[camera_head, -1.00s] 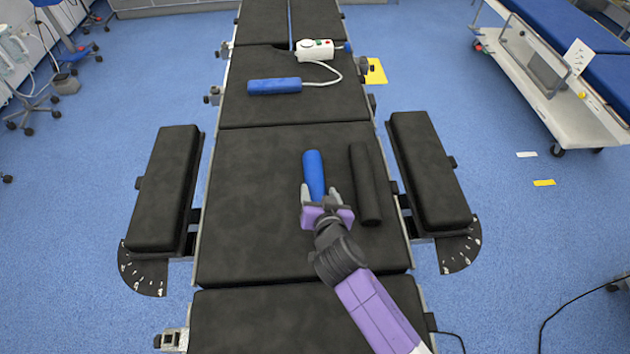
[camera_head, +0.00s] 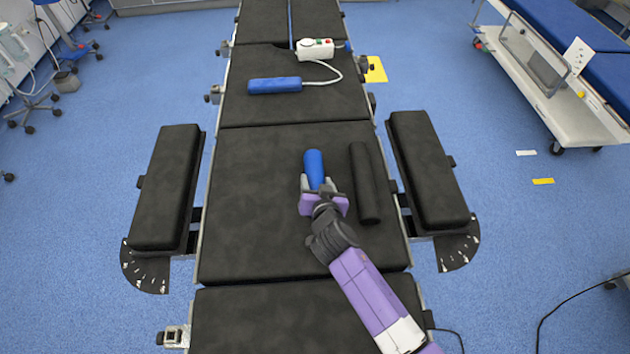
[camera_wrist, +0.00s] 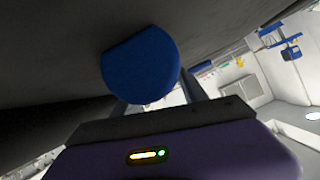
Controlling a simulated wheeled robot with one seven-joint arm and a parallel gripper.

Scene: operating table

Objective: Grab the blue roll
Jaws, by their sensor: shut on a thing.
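The blue roll (camera_head: 314,164) is on the black padded table, in the middle section, its long side running away from me. My gripper (camera_head: 318,183) is shut on the near part of the blue roll, one finger on each side. The wrist view shows the round end of the blue roll (camera_wrist: 140,68) large, with the fingers partly behind it. The near part of the roll is hidden by my gripper in the head view. Whether the roll is clear of the pad I cannot tell.
A black roll (camera_head: 365,184) lies close to the right of my gripper. Farther up lie another blue cylinder (camera_head: 274,86) and a white control box (camera_head: 315,48) with a cable. Padded side boards flank the table. The pad left of my gripper is clear.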

